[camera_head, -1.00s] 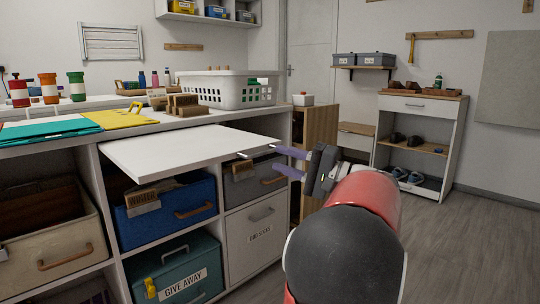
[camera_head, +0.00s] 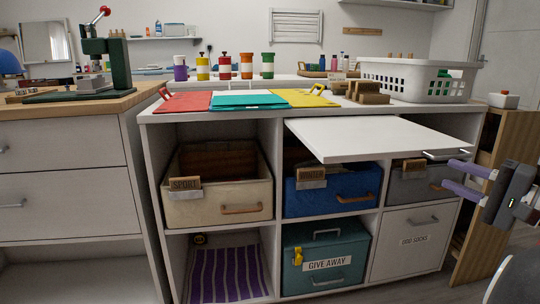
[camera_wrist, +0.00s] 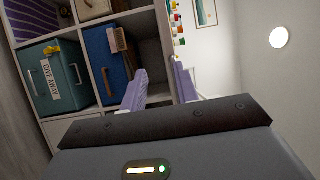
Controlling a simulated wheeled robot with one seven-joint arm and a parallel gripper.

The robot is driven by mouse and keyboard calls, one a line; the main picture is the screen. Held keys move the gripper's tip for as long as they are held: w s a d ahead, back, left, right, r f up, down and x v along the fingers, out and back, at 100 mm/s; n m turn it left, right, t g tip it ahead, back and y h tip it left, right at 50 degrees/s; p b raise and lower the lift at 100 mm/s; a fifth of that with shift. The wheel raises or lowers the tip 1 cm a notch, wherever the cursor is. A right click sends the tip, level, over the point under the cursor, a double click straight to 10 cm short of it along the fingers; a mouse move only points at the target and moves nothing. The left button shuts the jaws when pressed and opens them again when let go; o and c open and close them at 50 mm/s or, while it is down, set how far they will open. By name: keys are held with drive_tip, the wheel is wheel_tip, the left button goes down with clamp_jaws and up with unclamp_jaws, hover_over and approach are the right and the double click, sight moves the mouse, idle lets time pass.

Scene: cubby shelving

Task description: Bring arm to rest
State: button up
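My gripper (camera_head: 456,175) is at the right edge of the head view, with its two purple fingers apart and nothing seen between them. The fingers point left, just below and beside the metal handle (camera_head: 447,154) of a white pull-out board (camera_head: 370,138). I cannot tell whether a finger touches the handle. The board sticks out of the cubby shelf above the blue bin (camera_head: 330,190). In the wrist view my gripper (camera_wrist: 162,85) also shows its fingers spread, with the shelf tilted behind them. Part of my arm shows at the lower right of the head view.
The cubby unit holds a cream bin (camera_head: 218,190), a grey bin (camera_head: 405,188), a teal give-away box (camera_head: 325,262) and a purple striped cloth (camera_head: 226,274). A wooden cabinet (camera_head: 480,225) is behind my gripper.

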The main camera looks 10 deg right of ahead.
drive_tip(key=a+f+n+g+p, duration=0.35)
drive_tip(key=a+g, duration=0.35)
drive_tip(key=a, duration=1.1)
drive_tip(key=s+a+f+n+g+h+p, duration=0.3)
drive_tip(key=s+a+f+n+h+p, duration=0.3)
drive_tip(key=s, duration=0.6)
drive_tip(key=a+f+n+h, duration=0.1)
drive_tip(key=a+n+h, duration=0.1)
drive_tip(key=a+h, duration=0.1)
drive_tip(key=shift+s+a+g+p, duration=0.2)
drive_tip(key=shift+a+g+p, duration=0.1)
drive_tip(key=shift+p, duration=0.05)
